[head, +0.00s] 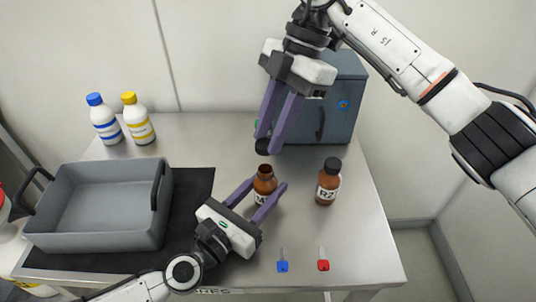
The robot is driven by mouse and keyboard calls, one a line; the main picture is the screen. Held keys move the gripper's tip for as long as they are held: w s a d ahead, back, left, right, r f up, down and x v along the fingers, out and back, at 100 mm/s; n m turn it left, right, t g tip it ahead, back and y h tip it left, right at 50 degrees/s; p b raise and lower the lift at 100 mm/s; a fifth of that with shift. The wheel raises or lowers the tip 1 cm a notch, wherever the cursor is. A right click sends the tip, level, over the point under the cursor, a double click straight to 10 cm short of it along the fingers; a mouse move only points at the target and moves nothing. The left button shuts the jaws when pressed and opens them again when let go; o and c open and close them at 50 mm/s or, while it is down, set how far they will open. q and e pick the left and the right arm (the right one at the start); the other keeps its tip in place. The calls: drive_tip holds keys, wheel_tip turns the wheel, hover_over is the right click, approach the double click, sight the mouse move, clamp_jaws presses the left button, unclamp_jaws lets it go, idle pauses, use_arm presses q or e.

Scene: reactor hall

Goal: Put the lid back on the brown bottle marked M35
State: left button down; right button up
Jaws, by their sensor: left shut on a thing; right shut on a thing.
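An open brown bottle (264,181) stands upright on the metal table, its neck bare. Its white label is mostly hidden, with only what looks like an M showing. My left gripper (266,190) is shut around the bottle's body from the front. My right gripper (268,138) points down from above and is shut on a black lid (262,147). The lid is above and slightly behind the bottle's mouth in the picture, apart from it.
A capped brown bottle (328,183) marked R2 stands close on the right. A blue-grey cabinet (345,105) is behind. A grey tray (100,225) sits on a black mat (197,190) at left. Two white bottles (107,121) (138,120) stand at back left.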

sight(266, 168)
drive_tip(key=shift+f, duration=1.6)
drive_tip(key=shift+f, duration=0.9)
drive_tip(key=shift+f, duration=0.6)
drive_tip(key=shift+d+m+t, duration=0.2)
drive_tip(key=shift+m+t, duration=0.3)
drive_tip(key=shift+m, duration=0.7)
drive_tip(key=m, duration=0.1)
drive_tip(key=m+t, duration=0.1)
drive_tip(key=m, duration=0.1)
drive_tip(key=shift+s+y, duration=0.3)
drive_tip(key=shift+y, duration=0.1)
drive_tip(key=m+t, duration=0.1)
drive_tip(key=m, duration=0.3)
drive_tip(key=shift+s+t, duration=0.2)
drive_tip(key=shift+t, duration=0.2)
